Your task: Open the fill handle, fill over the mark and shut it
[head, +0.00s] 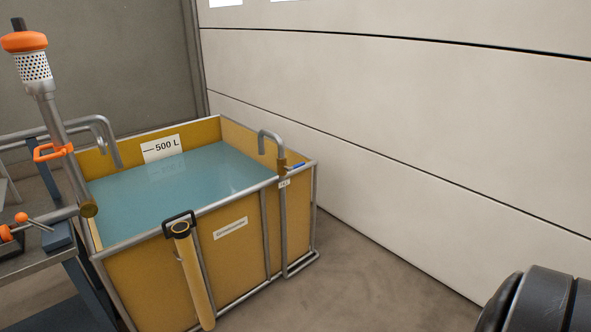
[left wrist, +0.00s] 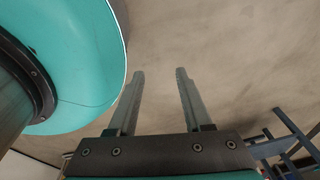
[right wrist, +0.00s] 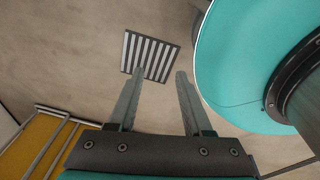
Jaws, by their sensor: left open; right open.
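The yellow tank (head: 206,212) with grey rails stands in the left half of the head view and holds blue-green water (head: 170,190). A white plate marked 500 L (head: 163,148) is on its back wall, and the water surface lies below the plate's lower edge. A bent grey fill pipe (head: 272,139) rises at the right corner, with a brass valve and a small blue handle (head: 297,166) pointing right. My left gripper (left wrist: 160,75) is open and empty above bare floor. My right gripper (right wrist: 157,75) is open and empty above the floor. Neither gripper shows in the head view.
A metal pipe with an orange top (head: 24,41) and orange handle (head: 52,152) stands left of the tank, beside a bench (head: 35,262). A striped floor grate (right wrist: 149,56) shows below.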

